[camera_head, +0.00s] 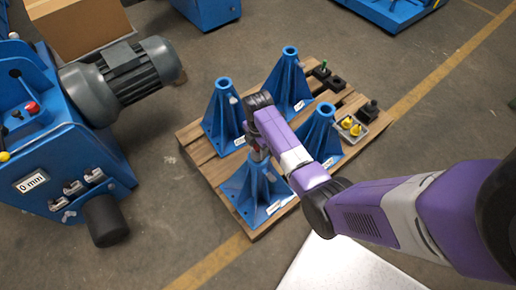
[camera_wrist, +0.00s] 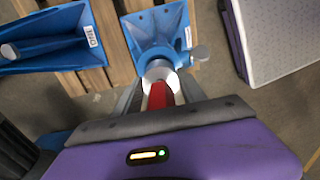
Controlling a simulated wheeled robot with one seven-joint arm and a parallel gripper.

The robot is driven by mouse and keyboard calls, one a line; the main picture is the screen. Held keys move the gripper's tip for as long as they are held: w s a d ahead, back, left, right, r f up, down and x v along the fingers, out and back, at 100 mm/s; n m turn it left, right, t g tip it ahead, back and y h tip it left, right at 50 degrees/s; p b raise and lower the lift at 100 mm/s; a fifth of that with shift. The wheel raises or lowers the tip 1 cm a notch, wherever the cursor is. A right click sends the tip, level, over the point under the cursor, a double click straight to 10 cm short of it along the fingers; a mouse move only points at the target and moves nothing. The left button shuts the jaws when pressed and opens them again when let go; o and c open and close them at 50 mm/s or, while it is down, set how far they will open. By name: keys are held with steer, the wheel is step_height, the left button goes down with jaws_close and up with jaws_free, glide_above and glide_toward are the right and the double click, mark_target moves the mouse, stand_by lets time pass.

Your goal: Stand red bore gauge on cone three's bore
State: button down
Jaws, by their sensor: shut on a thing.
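My gripper (camera_wrist: 160,92) is shut on the red bore gauge (camera_wrist: 157,97), whose red part shows between the fingers in the wrist view. A pale round end lies just beyond it, over the top of a blue cone (camera_wrist: 155,28). I cannot tell whether the gauge touches the bore or is in it. In the head view my gripper (camera_head: 260,152) is directly above the front blue cone (camera_head: 258,192), and my wrist hides most of the gauge. The cone's white label is too small to read, so I cannot tell its number.
Three other blue cones (camera_head: 222,115) (camera_head: 287,80) (camera_head: 318,135) stand on the wooden pallet (camera_head: 190,132). A tray with yellow pieces (camera_head: 351,127) and dark blocks (camera_head: 368,109) are at its right. A blue machine with a grey motor (camera_head: 120,78) stands left. A white surface (camera_head: 345,265) is in front.

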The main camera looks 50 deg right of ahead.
steer(key=shift+w+f, duration=0.1)
steer(key=shift+f, duration=0.45)
steer(key=c, duration=0.7)
jaws_free()
step_height(320, 180, up, 13)
steer(key=shift+r+p, duration=0.1)
steer(key=shift+p, duration=0.7)
